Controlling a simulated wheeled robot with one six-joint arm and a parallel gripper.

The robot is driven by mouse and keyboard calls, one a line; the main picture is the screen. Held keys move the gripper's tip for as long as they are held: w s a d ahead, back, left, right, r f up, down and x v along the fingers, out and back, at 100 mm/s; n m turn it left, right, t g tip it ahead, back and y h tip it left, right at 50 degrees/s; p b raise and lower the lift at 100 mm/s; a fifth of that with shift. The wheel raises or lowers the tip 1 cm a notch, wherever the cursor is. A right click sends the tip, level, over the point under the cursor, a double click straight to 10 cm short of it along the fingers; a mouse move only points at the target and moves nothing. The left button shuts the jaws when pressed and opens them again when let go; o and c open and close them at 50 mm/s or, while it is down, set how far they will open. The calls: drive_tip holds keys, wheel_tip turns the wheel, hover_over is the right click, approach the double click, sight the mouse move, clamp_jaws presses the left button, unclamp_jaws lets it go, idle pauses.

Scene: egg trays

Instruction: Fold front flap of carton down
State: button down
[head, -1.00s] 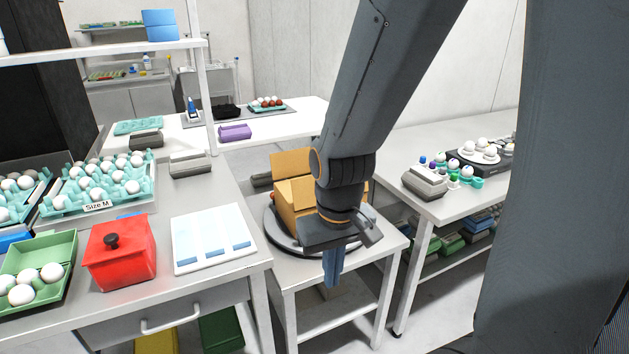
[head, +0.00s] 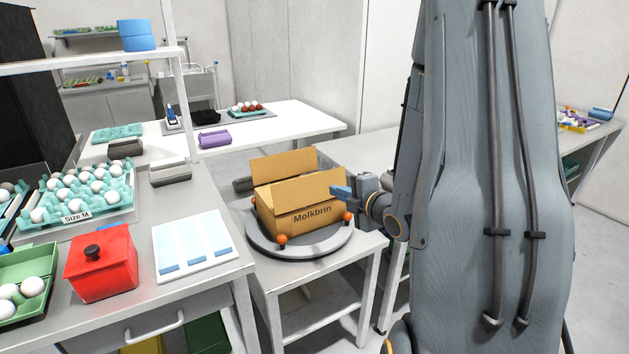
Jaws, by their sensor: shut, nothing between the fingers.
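The carton (head: 290,221) is a brown cardboard box with "Molkbrin" printed on its front side. It sits on a round grey turntable (head: 262,240) with orange knobs around it. Its back flap (head: 283,165) stands up. Its front flap (head: 300,192) also stands up along the near top edge, leaning somewhat. My gripper (head: 335,190) is at the carton's right end, about level with the front flap, its blue fingers shut and pointing left. I cannot tell whether the fingertips touch the carton. The inside of the carton is mostly hidden by the front flap.
The turntable stands on a small grey table (head: 375,242). At left, a counter (head: 205,290) holds a red lidded box (head: 102,268), a white panel with blue strips (head: 192,240) and egg trays. A white table (head: 270,122) is behind. My arm covers the right side.

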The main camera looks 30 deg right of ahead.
drive_tip(key=p, duration=0.4)
approach(308, 178)
drive_tip(key=x, duration=0.6)
drive_tip(key=shift+w+d+f, duration=0.15)
drive_tip(key=shift+f, duration=0.1)
drive_tip(key=shift+w+r, duration=0.1)
drive_tip(key=shift+w, duration=0.05)
